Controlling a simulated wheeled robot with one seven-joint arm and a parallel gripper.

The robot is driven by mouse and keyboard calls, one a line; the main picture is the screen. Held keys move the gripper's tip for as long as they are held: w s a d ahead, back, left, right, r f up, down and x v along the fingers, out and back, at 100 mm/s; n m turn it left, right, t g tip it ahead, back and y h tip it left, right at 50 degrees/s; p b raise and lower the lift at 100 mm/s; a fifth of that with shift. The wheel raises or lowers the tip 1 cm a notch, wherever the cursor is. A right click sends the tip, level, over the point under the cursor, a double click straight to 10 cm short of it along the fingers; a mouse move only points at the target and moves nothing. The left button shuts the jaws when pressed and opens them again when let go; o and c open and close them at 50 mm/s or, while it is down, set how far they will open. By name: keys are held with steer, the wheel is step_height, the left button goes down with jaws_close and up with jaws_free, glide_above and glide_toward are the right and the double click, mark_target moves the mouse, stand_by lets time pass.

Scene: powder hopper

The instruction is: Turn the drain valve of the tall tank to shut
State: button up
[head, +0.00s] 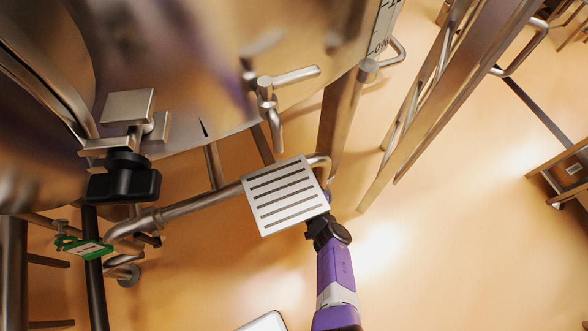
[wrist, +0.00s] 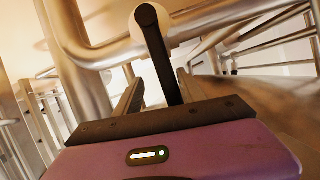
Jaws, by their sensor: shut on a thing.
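In the wrist view, a black lever (wrist: 157,50) with a rounded end runs from a pale round hub down between the fingers of my gripper (wrist: 160,77). The fingers are shut on this lever, which looks like the drain valve's handle. A thick metal pipe (wrist: 85,60) runs close behind it. In the head view, the tall tank's shiny body (head: 190,60) fills the top. My purple arm reaches up from the bottom to the drain pipe (head: 200,203). A slatted pale plate (head: 285,195) hides the fingers and most of the lever there.
A ladder-like metal frame (head: 440,100) rises at right. The tan floor (head: 440,260) is open at lower right.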

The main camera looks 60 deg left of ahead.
stand_by(0.3)
steer(key=p+v, duration=0.6)
steer(key=v, duration=0.1)
steer(key=shift+d+r, duration=0.2)
steer(key=shift+d, duration=0.15)
steer(key=shift+d, duration=0.1)
stand_by(0.5)
